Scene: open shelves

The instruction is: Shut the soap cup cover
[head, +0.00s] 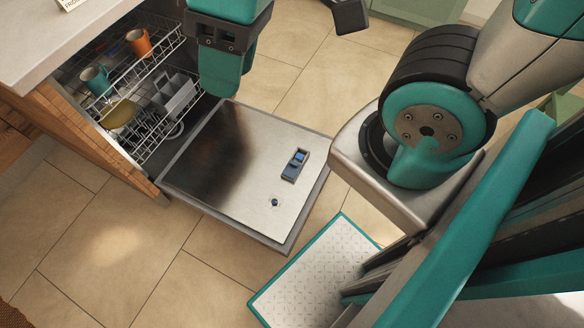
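The dishwasher door (225,195) lies folded down flat at the centre of the head view. The soap cup (295,165) is a small dark blue-grey rectangle on the door's right part. A brighter blue patch (300,157) shows in its upper half; the cover's exact outline is too small to tell. What looks like my gripper (226,75) is at the top, a dark block with a teal end, beyond the door's far edge and apart from the soap cup. Whether its fingers are open or shut does not show.
The pulled-out racks (150,120) hold an orange cup (139,42), a teal cup (95,80) and a yellowish dish (118,114). A round cap (275,202) sits near the soap cup. A counter (60,35) edges the upper left. Tiled floor (110,240) is clear at lower left.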

